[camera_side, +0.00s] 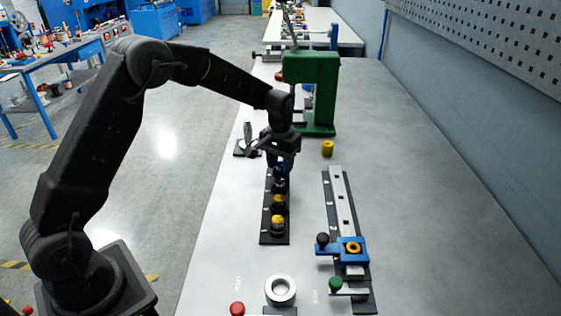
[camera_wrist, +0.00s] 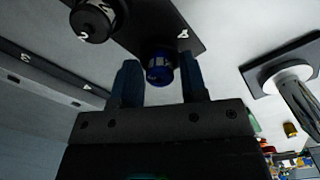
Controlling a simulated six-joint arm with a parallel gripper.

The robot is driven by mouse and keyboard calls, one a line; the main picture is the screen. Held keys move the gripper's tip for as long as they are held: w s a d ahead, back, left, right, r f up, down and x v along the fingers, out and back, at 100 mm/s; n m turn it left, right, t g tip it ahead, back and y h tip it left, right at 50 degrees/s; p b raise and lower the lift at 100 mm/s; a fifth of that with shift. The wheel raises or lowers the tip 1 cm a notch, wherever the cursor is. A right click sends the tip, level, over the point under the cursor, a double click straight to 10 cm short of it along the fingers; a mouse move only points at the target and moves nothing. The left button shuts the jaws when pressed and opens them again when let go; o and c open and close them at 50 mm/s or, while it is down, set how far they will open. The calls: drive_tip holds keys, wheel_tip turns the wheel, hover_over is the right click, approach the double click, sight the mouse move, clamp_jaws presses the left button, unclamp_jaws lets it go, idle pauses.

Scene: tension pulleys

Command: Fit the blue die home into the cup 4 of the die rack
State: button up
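The die rack (camera_side: 268,232) is a long black strip on the bench in the side view, with several cups in a row. The blue die (camera_wrist: 158,68) shows in the wrist view beside the rack's label 4 (camera_wrist: 183,33). It appears to be at cup 4, but how deep it sits cannot be told. My gripper (camera_wrist: 161,72) has its two blue fingers on either side of the die, with gaps visible on both sides.
Right of the rack is a black rail with a blue carriage (camera_side: 350,248). A yellow cylinder (camera_side: 328,148) and a green press (camera_side: 322,95) stand behind. A silver ring (camera_side: 280,291) is in front. The right bench is clear.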

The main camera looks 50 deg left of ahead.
drive_tip(key=shift+o, duration=1.3)
drive_tip(key=shift+r, duration=0.1)
drive_tip(key=shift+r, duration=0.1)
wheel_tip(320, 180, up, 14)
drive_tip(key=shift+f, duration=0.2)
drive_tip(key=shift+r, duration=0.1)
drive_tip(key=s+d+r+m+t, duration=0.1)
drive_tip(key=s+d+r, duration=0.1)
drive_tip(key=s+r, duration=0.35)
drive_tip(key=s+d+r+t, duration=0.2)
drive_tip(key=s, duration=0.6)
drive_tip(key=s+d+f+t, duration=0.1)
drive_tip(key=s+f, duration=0.1)
drive_tip(key=s, duration=0.6)
drive_tip(key=s+d+f+m+t, duration=0.1)
drive_tip(key=s+f, duration=0.1)
drive_tip(key=s, duration=0.6)
drive_tip(key=shift+s+d+f+m+t, duration=0.15)
drive_tip(key=shift+s+m+t, duration=0.15)
drive_tip(key=shift+s, duration=0.1)
